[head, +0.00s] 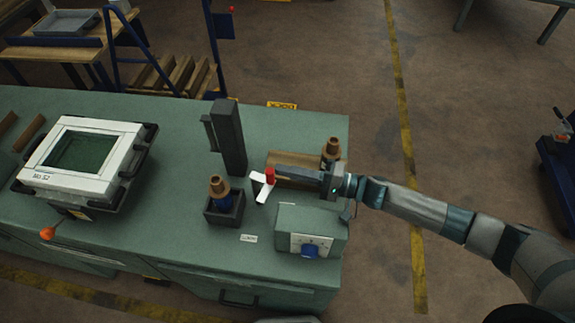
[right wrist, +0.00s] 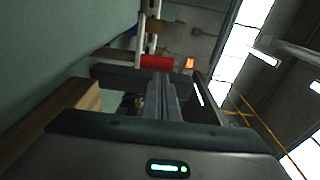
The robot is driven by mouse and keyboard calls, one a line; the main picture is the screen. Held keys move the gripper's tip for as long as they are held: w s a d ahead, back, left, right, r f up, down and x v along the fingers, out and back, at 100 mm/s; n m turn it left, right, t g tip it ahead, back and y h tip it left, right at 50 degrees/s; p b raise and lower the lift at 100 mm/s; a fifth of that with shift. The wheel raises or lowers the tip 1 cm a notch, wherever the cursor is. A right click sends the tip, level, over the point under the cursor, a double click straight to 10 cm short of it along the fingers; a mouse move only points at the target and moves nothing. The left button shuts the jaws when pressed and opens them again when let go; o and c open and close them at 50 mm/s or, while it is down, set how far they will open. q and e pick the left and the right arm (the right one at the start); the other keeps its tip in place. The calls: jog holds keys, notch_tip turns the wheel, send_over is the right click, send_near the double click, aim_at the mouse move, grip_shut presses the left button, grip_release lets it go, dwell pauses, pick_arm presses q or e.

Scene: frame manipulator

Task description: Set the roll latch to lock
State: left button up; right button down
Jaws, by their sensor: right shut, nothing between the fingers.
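A small part with a white forked lever and a red cylinder (head: 269,175) stands near the right middle of the green bench. I cannot tell for sure that it is the roll latch, and its setting is not readable. My right gripper (head: 279,172) comes in from the right, shut and empty, with its tips at or very near the red cylinder. Contact is unclear. In the right wrist view, the red cylinder (right wrist: 157,62) and a white bar (right wrist: 141,40) lie just beyond the fingers (right wrist: 160,88). My left gripper is not in view.
A green box with a blue knob (head: 310,251) stands in front of the arm. A dark upright block (head: 228,138), a brass-topped part in a black holder (head: 219,187) and another brass-topped part (head: 331,148) are close by. A white-framed screen (head: 81,151) stands at left.

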aim_at(272, 172)
jog(key=s+p, duration=0.1)
jog(key=s+a+p, duration=0.1)
jog(key=shift+s, duration=0.4)
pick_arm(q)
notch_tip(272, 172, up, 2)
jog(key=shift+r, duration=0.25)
pick_arm(e)
jog(key=shift+w, duration=0.1)
jog(key=shift+d+r+b, duration=0.1)
jog(key=shift+r+b, duration=0.4)
jog(key=shift+r, duration=0.65)
pick_arm(q)
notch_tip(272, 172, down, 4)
jog(key=b, duration=0.3)
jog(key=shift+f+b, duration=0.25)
jog(key=shift+b, duration=0.1)
pick_arm(e)
jog(key=s+d+r, duration=0.6)
jog(key=d+r, duration=0.2)
jog(key=d, duration=0.1)
jog(key=shift+s+d+r, duration=0.2)
jog(key=shift+d+r, duration=0.15)
jog(key=shift+d, duration=0.05)
